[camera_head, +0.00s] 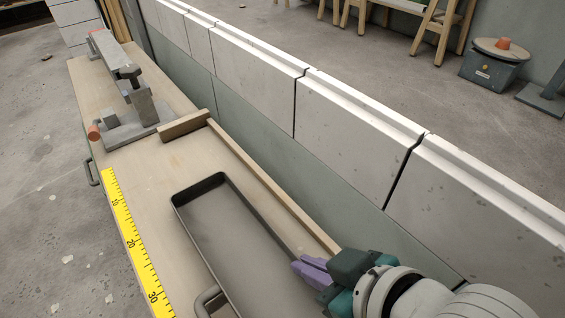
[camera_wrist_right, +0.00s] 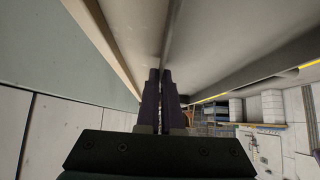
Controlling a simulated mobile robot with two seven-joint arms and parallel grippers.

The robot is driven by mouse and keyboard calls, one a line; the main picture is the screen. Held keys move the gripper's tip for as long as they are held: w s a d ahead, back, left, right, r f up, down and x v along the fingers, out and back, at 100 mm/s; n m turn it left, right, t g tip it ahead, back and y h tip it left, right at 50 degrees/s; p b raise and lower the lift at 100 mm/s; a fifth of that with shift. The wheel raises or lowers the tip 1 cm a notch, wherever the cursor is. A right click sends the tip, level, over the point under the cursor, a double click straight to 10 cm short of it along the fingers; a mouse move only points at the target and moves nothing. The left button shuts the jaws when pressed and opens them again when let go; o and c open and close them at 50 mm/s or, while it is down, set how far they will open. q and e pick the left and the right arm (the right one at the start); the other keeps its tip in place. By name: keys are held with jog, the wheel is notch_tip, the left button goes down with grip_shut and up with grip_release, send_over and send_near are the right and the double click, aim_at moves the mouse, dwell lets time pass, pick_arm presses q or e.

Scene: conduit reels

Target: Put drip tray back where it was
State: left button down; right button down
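The drip tray (camera_head: 222,184) is a long, shallow dark grey tray over the wooden bench, with a loop handle (camera_head: 207,299) on its left side. Its near end is cut off by the frame. My right gripper (camera_head: 302,268) has purple fingers at the tray's right long wall. In the right wrist view the fingers (camera_wrist_right: 160,100) are close together with the tray's thin wall (camera_wrist_right: 171,35) running between them, so the gripper looks shut on it. I cannot tell whether the tray touches the bench. My left gripper is not in view.
A wooden strip (camera_head: 262,180) and a short wood block (camera_head: 184,126) border the bench (camera_head: 150,180). A yellow ruler (camera_head: 132,240) lies along the left edge. A grey clamp-like fixture (camera_head: 135,95) stands at the far end. A pale block wall (camera_head: 300,110) runs along the right.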

jog(key=w+d+r+p, duration=0.25)
jog(key=r+p, duration=0.75)
jog(key=r, duration=0.7)
jog(key=w+d+r+p, duration=0.1)
jog(key=d+r+p, duration=0.2)
jog(key=r+p, duration=1.1)
jog(key=w+d+r+p, duration=0.25)
jog(key=r+p, duration=0.35)
jog(key=r, duration=1.5)
jog(key=s+d+r+n+g+y+p, duration=0.1)
jog(key=s+d+r+p, duration=0.15)
jog(key=r+p, duration=0.55)
jog(key=s+d+r+n+p, duration=0.1)
jog(key=s+r+n+p, duration=0.2)
jog(key=r, duration=1)
jog(key=s+d+r+g+y+p, duration=0.1)
jog(key=s+r+p, duration=0.2)
jog(key=r+p, duration=0.5)
notch_tip(320, 180, up, 33)
jog(key=p, duration=3.4)
jog(key=shift+w+r, duration=0.2)
jog(key=shift+w, duration=0.1)
